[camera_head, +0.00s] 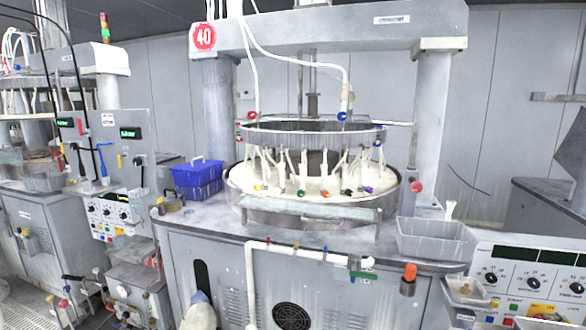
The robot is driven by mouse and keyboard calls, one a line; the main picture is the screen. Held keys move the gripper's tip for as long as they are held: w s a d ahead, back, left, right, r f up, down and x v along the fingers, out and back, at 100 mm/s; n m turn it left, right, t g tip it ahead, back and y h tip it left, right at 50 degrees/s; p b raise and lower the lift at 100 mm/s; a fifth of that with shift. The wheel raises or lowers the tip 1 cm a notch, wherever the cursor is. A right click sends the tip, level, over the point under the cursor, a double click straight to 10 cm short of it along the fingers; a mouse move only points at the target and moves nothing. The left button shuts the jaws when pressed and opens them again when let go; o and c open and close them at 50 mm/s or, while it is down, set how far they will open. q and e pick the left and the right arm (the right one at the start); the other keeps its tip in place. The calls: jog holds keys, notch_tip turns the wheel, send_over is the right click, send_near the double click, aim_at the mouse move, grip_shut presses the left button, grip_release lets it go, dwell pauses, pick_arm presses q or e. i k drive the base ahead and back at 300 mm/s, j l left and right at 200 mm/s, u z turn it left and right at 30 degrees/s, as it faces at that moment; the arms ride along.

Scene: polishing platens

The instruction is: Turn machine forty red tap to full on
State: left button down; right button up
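Machine forty carries a red round sign reading 40 (203,37) on its left post. A red knob (416,187) shows by the right post. A tiny red fitting (268,243) is on the white pipe along the front. I cannot tell which of these is the red tap, nor how far any is turned. Neither gripper is in view.
A blue bin (198,177) stands left of the platen, a grey tray (437,238) at its right. An orange-topped part (409,272) and a green valve handle (362,276) are at the front right. Control panels (530,280) stand right; another machine (118,150) stands left.

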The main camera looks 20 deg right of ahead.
aim_at(251, 115)
jog(key=i+l, duration=1.2)
jog(key=u, duration=1.7)
